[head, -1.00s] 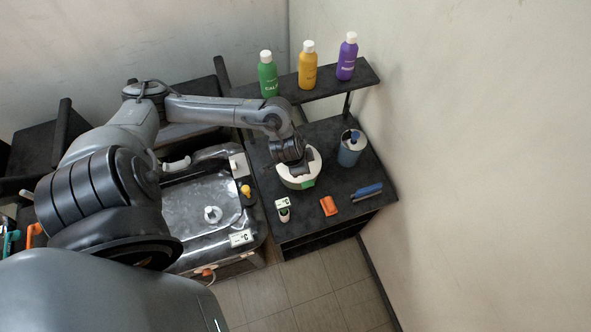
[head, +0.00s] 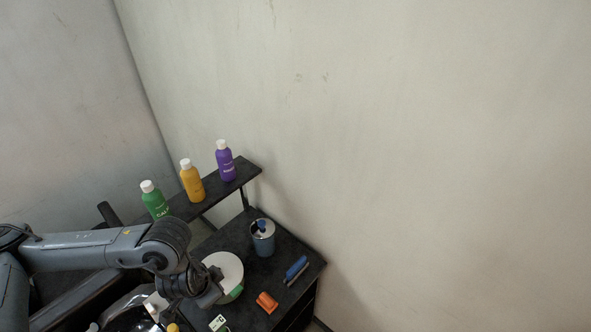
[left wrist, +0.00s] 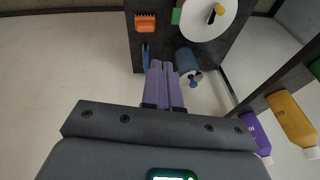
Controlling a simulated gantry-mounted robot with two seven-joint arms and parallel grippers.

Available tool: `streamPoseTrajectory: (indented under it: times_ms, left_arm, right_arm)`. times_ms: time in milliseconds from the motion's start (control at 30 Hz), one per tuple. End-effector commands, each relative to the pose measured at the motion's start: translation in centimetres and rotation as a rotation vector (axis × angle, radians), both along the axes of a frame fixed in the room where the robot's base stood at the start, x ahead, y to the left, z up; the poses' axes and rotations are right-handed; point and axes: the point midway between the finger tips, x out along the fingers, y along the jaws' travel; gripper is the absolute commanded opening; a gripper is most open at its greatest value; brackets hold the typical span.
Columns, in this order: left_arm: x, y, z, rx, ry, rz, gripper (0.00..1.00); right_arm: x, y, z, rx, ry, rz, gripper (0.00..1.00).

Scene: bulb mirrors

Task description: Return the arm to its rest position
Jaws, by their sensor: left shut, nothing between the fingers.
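My left arm comes in from the left in the head view, and its gripper (head: 208,292) is beside the left edge of a round white device with a green patch (head: 226,268), partly hiding it. In the left wrist view the gripper's purple fingers (left wrist: 163,86) are together with nothing between them. The white device also shows at the top of that view (left wrist: 200,14), with a small yellow part on it. I cannot tell from the head view how high the gripper is above the table. My right gripper is in neither view.
The dark table (head: 285,250) holds a blue-grey canister (head: 262,240), an orange block (head: 267,302) and a blue brush-like tool (head: 296,270). A shelf behind bears green (head: 155,203), yellow (head: 192,182) and purple (head: 226,162) bottles. A wall is at the right.

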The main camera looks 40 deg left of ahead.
Motion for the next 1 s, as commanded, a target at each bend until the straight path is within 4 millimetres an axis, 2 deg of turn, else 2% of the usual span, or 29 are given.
streamPoseTrajectory:
  times_ms: [67,167,267,300,400,500,567,633,733,833,1000]
  left_arm:
    - [-1.5,-1.9,-1.8,-0.049,0.044,-0.006,0.0]
    - [-3.9,-5.9,-4.4,-0.152,0.108,-0.011,0.0]
    - [-6.2,-11.8,-6.3,-0.32,0.149,0.016,0.0]
    - [-6.7,-14.5,-6.7,-0.397,0.151,0.044,0.0]
    - [-7.0,-20.6,-6.6,-0.576,0.114,0.109,0.0]
    - [-6.0,-25.1,-5.5,-0.709,0.03,0.172,0.0]
    - [-4.9,-26.8,-4.7,-0.762,-0.033,0.217,0.0]
    - [-3.5,-27.6,-3.7,-0.787,-0.113,0.28,0.0]
    - [-1.5,-26.8,-3.0,-0.751,-0.213,0.38,0.0]
    - [-0.6,-24.1,-3.2,-0.645,-0.256,0.449,0.0]
    - [-0.9,-19.4,-3.9,-0.438,-0.219,0.448,0.0]
  right_arm:
    - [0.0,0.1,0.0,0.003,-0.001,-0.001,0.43]
    - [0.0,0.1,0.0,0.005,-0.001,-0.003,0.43]
    - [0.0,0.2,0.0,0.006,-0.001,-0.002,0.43]
    - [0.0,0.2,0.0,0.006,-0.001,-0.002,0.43]
    - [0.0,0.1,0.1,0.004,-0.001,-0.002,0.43]
    - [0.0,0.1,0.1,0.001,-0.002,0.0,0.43]
    - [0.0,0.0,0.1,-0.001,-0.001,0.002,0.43]
    - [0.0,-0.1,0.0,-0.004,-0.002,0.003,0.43]
    - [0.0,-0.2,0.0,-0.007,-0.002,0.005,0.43]
    - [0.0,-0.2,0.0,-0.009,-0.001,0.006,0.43]
    - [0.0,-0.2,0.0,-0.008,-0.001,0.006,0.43]
